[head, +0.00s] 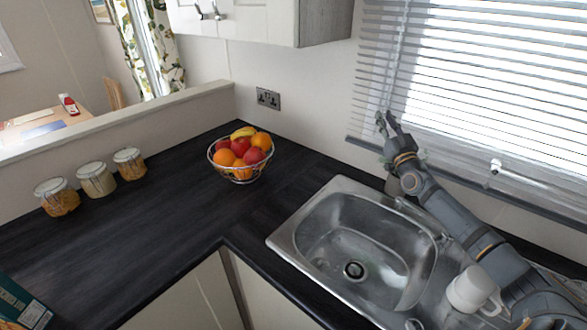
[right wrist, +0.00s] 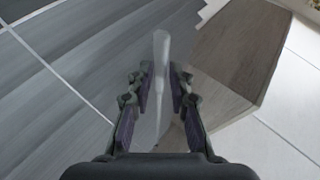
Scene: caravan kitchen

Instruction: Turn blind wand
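The blind wand (head: 401,45) hangs as a thin pale rod in front of the left part of the window blind (head: 470,85). My right gripper (head: 385,121) is at the wand's lower part, close to the blind's lower left. In the right wrist view the wand (right wrist: 161,65) is a translucent whitish rod between the two fingers of my right gripper (right wrist: 163,75). The fingers stand apart on either side of it, with narrow gaps seeming to show. My left gripper is not in view.
My right arm reaches over the steel sink (head: 300,243). A white jug (head: 470,290) stands close to that arm. A fruit bowl (head: 241,172) and several jars (head: 96,180) stand on the dark worktop (head: 180,230). A wall cupboard (head: 270,20) hangs left of the blind.

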